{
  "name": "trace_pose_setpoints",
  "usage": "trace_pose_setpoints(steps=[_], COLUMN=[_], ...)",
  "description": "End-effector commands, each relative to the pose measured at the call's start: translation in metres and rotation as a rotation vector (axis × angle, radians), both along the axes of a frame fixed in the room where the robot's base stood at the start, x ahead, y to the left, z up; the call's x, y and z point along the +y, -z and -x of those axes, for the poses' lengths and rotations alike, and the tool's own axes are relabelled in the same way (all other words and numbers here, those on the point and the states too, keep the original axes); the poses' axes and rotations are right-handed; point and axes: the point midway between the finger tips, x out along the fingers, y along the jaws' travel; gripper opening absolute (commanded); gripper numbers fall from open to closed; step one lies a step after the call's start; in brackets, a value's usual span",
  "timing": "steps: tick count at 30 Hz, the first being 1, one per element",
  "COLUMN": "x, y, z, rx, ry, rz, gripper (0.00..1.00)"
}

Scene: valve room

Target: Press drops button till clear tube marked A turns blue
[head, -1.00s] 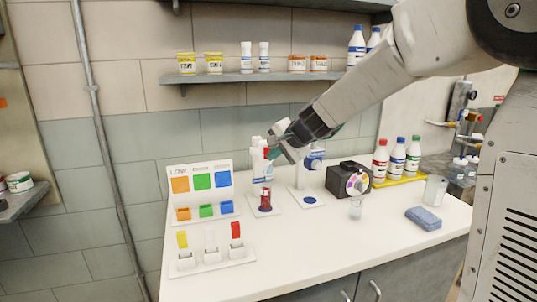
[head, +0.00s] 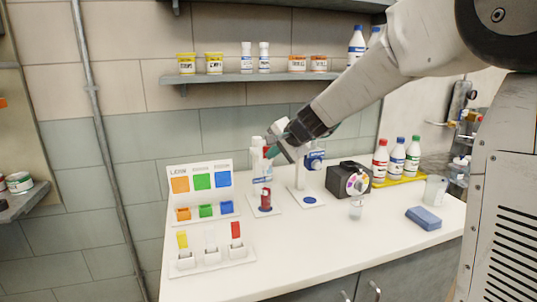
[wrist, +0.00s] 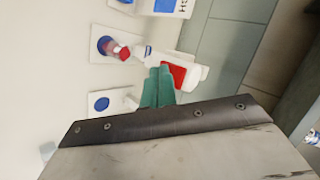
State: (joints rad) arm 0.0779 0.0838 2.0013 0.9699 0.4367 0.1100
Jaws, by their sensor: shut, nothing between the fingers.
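My gripper (head: 272,146) is shut, with nothing between its green fingers (wrist: 157,88). Its tips are right at the red button (wrist: 173,76) on the front of a white drops dispenser (head: 259,172); I cannot tell whether they touch or press it. Under the dispenser's nozzle a small tube with dark red contents (head: 265,201) stands on a blue disc; it also shows in the wrist view (wrist: 118,50). No A mark is readable on it. A second white dispenser (head: 302,172) with a blue button stands to the right, above an empty blue disc (head: 309,200).
A colour chart (head: 201,188) stands to the left, with a rack (head: 213,257) of yellow, clear and red pieces before it.

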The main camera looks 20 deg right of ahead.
Motion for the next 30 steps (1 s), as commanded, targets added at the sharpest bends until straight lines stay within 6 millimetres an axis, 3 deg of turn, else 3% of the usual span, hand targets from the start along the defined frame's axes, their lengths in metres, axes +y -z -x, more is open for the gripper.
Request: trace_pose_setpoints(steps=[30], x=[0.000], y=[0.000], z=[0.024], rx=[0.000], ry=[0.000], rz=[0.000], gripper=[0.00])
